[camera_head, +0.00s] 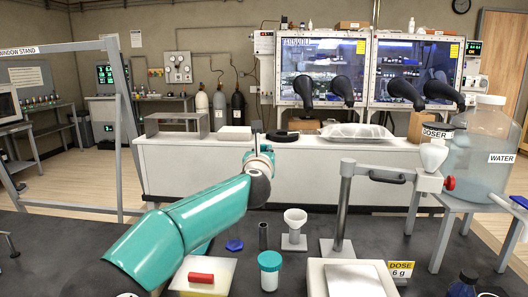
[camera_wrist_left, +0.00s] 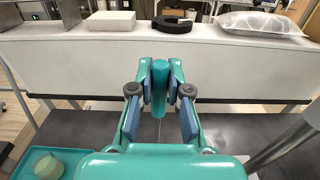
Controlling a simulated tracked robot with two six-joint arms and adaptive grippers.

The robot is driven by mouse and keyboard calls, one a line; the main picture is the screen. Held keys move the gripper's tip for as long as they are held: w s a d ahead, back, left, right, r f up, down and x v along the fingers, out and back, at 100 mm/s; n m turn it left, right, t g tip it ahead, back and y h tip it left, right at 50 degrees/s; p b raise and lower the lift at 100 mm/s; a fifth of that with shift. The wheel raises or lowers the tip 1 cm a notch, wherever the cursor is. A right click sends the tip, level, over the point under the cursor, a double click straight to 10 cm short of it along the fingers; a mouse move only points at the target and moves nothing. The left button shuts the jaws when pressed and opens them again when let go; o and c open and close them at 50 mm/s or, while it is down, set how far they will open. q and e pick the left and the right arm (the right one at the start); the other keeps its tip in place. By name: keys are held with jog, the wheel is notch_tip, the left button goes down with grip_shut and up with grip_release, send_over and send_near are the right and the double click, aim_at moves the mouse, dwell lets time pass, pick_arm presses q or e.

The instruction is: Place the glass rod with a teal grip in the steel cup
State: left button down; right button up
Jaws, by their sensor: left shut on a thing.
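My left gripper (camera_head: 260,152) is raised above the dark bench, in front of the white counter. In the left wrist view its fingers (camera_wrist_left: 160,88) are shut on the teal grip (camera_wrist_left: 161,78) of the glass rod. The clear rod (camera_wrist_left: 158,130) hangs down from the grip, faint against the counter and bench. The rod is hard to make out in the head view. A narrow dark grey upright cylinder (camera_head: 263,236), apparently the steel cup, stands on the bench below the gripper, apart from it. My right gripper is not in view.
A funnel on a stand (camera_head: 295,226) stands right of the cylinder. A doser post (camera_head: 344,205), scale (camera_head: 352,280) and water jug (camera_head: 487,145) stand right.

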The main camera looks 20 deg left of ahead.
pick_arm(q)
notch_tip(320, 180, down, 12)
jog(key=b, duration=0.9)
jog(key=shift+b, duration=0.35)
jog(key=shift+s, duration=0.1)
jog(key=c, duration=1)
grip_release()
jog(key=shift+c, duration=0.2)
jog(key=b+v, duration=0.5)
jog(key=v, duration=0.5)
jog(key=shift+b, duration=0.4)
